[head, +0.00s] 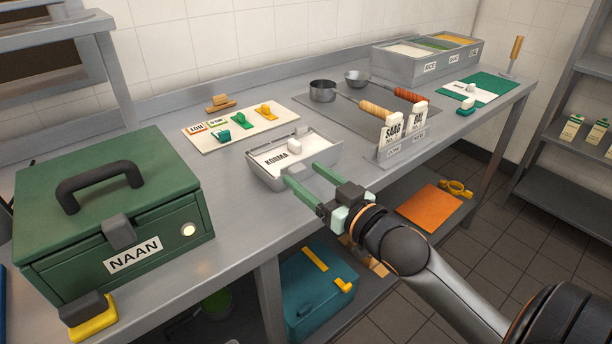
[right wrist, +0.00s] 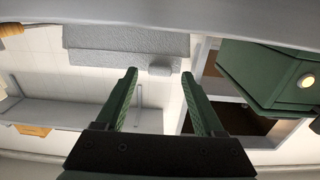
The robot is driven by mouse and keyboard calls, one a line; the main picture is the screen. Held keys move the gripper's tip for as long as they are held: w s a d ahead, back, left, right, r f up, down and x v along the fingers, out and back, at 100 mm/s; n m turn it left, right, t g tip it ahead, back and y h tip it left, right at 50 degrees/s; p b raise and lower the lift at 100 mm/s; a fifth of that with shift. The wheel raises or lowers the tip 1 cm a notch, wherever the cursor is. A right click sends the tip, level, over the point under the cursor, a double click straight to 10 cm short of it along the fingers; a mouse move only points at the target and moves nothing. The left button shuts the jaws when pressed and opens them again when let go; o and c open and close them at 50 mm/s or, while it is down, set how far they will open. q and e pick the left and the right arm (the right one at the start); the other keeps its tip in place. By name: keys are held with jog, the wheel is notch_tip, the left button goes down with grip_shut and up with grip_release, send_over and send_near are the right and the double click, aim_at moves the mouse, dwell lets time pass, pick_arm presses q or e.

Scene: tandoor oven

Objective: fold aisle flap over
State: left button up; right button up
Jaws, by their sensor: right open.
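No part in view is labelled as an aisle flap, and I cannot tell for sure which one it is. The KORMA tray (head: 257,175) sits on the counter, with a white labelled panel (head: 305,149) and a small white block on it. My right gripper (head: 302,173) has its two green fingers apart and empty, at the near, aisle-side edge of the tray. I cannot tell whether they touch it. In the right wrist view, the gripper (right wrist: 160,78) shows open, with a grey panel (right wrist: 110,38) and a small block beyond the tips. My left gripper is out of view.
The green NAAN box (head: 60,225) stands at the left of the counter (head: 225,265). A board with coloured pieces (head: 205,142) lies behind the tray. SAAG and other cards (head: 390,133), pans (head: 322,92) and a green-and-white mat (head: 490,82) are to the right.

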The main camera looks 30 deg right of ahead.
jog(key=shift+w, duration=0.55)
jog(key=shift+c, duration=0.2)
grip_shut()
